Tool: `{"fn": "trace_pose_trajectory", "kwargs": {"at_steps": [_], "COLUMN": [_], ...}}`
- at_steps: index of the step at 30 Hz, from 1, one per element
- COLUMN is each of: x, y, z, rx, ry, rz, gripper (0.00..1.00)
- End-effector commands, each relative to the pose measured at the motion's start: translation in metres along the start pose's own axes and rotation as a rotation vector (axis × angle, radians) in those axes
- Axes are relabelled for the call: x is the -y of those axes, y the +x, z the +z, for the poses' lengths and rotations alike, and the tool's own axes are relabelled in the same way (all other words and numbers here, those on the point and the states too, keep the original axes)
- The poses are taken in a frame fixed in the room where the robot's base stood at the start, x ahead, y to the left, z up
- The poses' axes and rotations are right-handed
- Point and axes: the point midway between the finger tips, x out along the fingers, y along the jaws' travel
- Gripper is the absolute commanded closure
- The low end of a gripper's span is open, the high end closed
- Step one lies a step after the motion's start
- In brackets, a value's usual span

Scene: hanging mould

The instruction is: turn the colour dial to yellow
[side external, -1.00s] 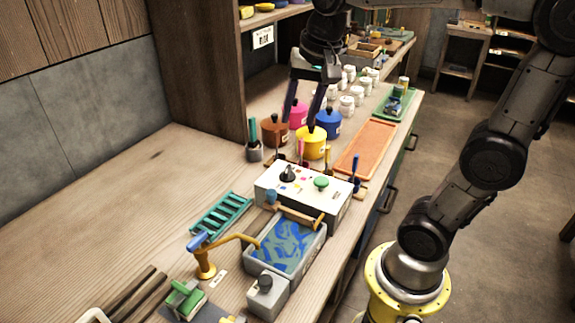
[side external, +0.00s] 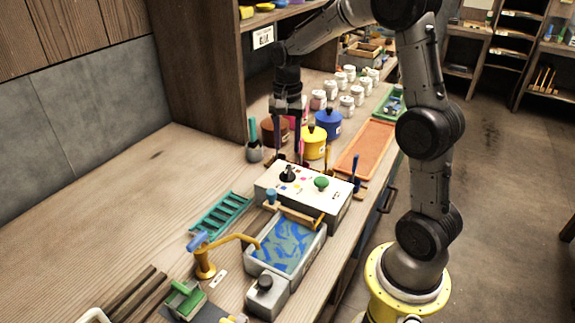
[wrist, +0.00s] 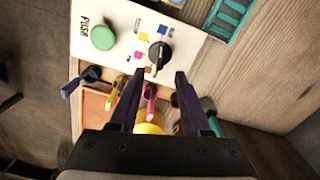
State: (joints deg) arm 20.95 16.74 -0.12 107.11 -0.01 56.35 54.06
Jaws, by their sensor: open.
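The colour dial is a black knob (side external: 287,173) on top of a white box (side external: 318,187). In the wrist view the dial (wrist: 158,55) has small blue, yellow, pink and brown patches around it. Its narrow end seems to face down the picture, near the brown patch; the exact setting is hard to read. The yellow patch (wrist: 143,37) is at the dial's upper left. My gripper (side external: 289,154) is open and points down close to the dial. In the wrist view its fingertips (wrist: 159,73) are on either side of the dial's lower end, with nothing between them visibly gripped.
A green push button (wrist: 102,37) is on the same box. Yellow (side external: 313,143) and blue (side external: 328,122) pots and upright tool handles stand close behind. A blue-filled tray (side external: 284,245) lies in front.

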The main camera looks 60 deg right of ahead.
Motion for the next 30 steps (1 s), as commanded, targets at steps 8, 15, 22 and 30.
{"fn": "trace_pose_trajectory", "kwargs": {"at_steps": [8, 15, 22, 30], "x": [-0.001, 0.0, 0.0, 0.0], "y": [0.052, 0.074, 0.077, 0.076], "z": [0.001, 0.0, 0.0, 0.0], "rx": [0.003, 0.0, -0.001, -0.001], "ry": [-0.001, -0.001, -0.001, -0.001], "rz": [0.004, 0.0, -0.001, -0.001], "gripper": [0.53, 0.53, 0.53, 0.81]}}
